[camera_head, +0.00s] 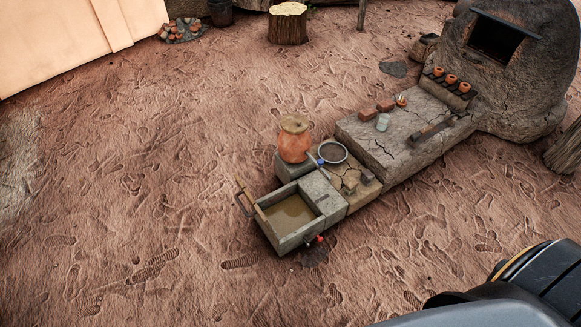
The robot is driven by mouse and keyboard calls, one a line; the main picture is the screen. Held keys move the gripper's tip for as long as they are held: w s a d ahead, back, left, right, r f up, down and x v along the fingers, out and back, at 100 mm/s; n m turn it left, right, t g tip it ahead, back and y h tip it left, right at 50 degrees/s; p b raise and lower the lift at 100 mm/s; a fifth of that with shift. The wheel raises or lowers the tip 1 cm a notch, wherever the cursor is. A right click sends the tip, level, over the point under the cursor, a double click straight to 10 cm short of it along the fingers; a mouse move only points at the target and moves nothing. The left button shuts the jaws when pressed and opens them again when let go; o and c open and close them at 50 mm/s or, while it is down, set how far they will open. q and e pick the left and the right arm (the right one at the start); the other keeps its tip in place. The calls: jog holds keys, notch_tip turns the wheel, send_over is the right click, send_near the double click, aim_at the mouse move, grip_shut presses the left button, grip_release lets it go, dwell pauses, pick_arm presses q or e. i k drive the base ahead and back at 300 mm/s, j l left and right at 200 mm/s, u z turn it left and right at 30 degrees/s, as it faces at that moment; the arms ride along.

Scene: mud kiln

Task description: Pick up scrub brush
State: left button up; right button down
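I cannot make out a scrub brush for certain at this distance. A small blue item (320,162) lies by the stone wash trough, between the clay pot and the round sieve-like pan; its shape is too small to tell. The stone trough (285,242) holds murky water, and a long wooden piece (246,193) stands at its left corner. Neither of my grippers is in view. Only dark, smooth parts of my own body show at the bottom right.
A clay pot (294,143) and a round pan (332,152) stand behind the trough. A cracked stone bench (385,150) with bricks (368,115) and a pale cup (383,122) leads to a kiln (515,70). The ground left and in front is open.

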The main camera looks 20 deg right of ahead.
aim_at(350, 186)
jog(key=z, duration=0.75)
jog(key=k, duration=0.2)
